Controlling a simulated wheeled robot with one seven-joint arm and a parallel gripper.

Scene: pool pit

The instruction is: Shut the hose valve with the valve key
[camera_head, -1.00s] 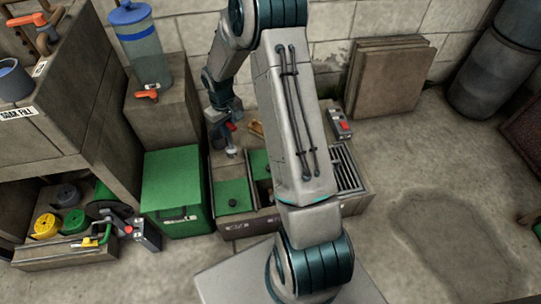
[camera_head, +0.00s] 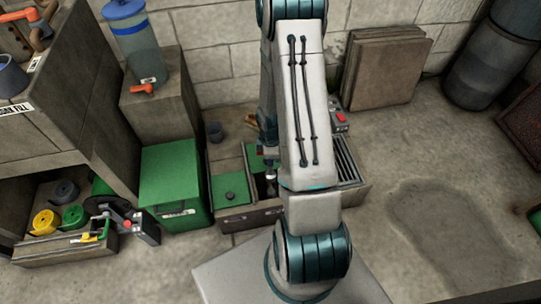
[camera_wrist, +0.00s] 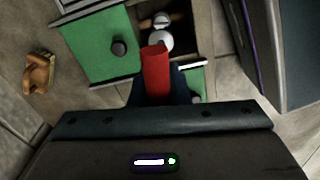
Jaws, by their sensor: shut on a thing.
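My gripper (camera_wrist: 158,92) is shut on a red bar-shaped thing (camera_wrist: 156,72) in the wrist view. It may be the valve key, but its lower part is hidden. The red thing is over the edge of an open compartment (camera_wrist: 182,52) holding round white things. In the head view my arm hides most of the gripper, which is above the bench box (camera_head: 238,221).
A green lid (camera_head: 231,188) with a dark knob covers part of the box. A green chest (camera_head: 172,180) and a blue-lidded water cooler (camera_head: 140,45) stand left of it. A tan thing (camera_wrist: 38,74) lies beside the box.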

